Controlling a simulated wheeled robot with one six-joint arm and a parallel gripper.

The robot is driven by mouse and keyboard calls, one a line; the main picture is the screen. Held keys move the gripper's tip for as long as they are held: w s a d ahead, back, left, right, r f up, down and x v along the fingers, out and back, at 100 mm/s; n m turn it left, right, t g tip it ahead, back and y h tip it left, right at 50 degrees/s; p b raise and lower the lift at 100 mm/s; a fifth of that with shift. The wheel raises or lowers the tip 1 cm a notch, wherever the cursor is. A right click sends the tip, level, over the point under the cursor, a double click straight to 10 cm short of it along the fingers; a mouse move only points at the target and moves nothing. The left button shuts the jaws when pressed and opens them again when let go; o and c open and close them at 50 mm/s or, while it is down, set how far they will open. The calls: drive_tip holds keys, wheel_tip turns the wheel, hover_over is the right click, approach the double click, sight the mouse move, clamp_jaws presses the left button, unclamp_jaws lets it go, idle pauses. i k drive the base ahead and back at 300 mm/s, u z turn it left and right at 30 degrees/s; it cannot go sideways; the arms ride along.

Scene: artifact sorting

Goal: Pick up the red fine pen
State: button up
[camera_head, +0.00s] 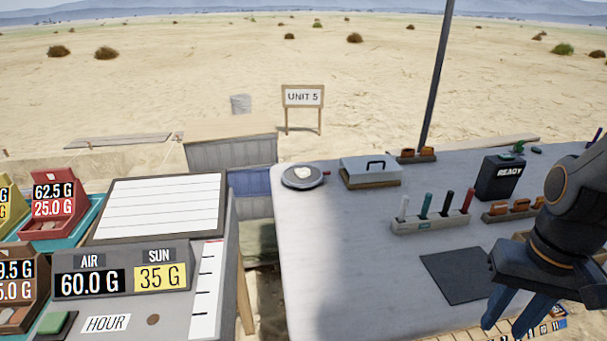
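A red pen (468,201) stands upright at the right end of a pale pen holder (430,226) on the grey table. To its left in the same holder stand a black pen (447,203), a teal pen (425,206) and a white pen (403,208). My gripper (503,329) is at the lower right, with its blue fingers apart and pointing down. I see nothing between the fingers. It is in front of the holder and to the right of the red pen, not touching it.
A dark mat (456,275) lies between the holder and my gripper. A black READY box (499,180) and a rack with orange-brown pieces (511,211) stand right of the holder. A grey lidded box (370,173) and a round dish (303,177) stand behind. The table's left part is clear.

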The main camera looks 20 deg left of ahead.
sight(468, 200)
drive_tip(key=z, duration=0.05)
drive_tip(key=k, duration=0.5)
drive_tip(key=z, duration=0.95)
drive_tip(key=i, duration=0.75)
drive_tip(key=u, duration=0.6)
drive_tip(key=i, duration=0.9)
drive_tip(key=u, duration=0.15)
